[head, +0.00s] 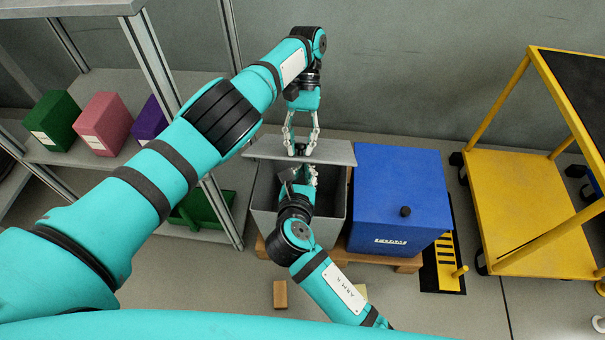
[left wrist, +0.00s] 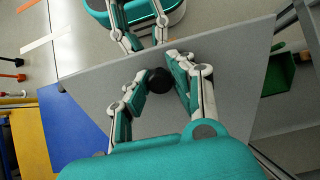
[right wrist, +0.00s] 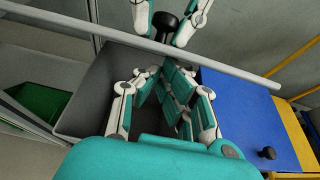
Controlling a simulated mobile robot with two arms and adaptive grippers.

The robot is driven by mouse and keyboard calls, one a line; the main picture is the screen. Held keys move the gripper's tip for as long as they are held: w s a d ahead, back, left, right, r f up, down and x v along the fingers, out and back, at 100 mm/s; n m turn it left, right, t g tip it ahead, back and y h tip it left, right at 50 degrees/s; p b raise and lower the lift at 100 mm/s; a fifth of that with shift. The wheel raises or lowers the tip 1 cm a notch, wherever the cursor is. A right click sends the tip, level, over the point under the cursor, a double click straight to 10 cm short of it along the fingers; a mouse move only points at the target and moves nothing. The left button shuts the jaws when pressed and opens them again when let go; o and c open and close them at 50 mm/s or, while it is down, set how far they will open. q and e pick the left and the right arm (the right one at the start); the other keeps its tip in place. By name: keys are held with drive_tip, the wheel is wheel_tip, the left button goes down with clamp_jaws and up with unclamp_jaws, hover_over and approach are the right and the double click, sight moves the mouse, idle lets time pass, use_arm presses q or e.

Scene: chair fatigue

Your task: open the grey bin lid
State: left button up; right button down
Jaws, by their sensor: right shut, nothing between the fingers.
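The grey bin (head: 262,193) stands with its mouth partly uncovered and its dark inside showing. Its flat grey lid (head: 337,152) is over the back of the mouth, off its closed place; I cannot tell its exact tilt. My left gripper (head: 301,149) has its fingers on both sides of the lid's black knob (left wrist: 158,80). The knob also shows in the right wrist view (right wrist: 165,20). My right gripper (head: 304,172) is shut and empty at the bin mouth, by the lid's front edge (right wrist: 220,66). Whether its fingertips touch the lid is hidden.
A blue bin (head: 400,190) with a black knob stands close on the right of the grey bin. A yellow cart (head: 530,210) is farther right. Shelving with green (head: 52,122) and pink (head: 102,122) boxes stands left. A small brown block (head: 280,294) lies on the floor.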

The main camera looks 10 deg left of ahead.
use_arm(q)
drive_tip(key=o, duration=0.4)
drive_tip(key=shift+f, duration=0.1)
drive_tip(key=shift+o, duration=0.2)
use_arm(e)
drive_tip(key=shift+w+r, duration=0.1)
drive_tip(key=shift+r, duration=0.15)
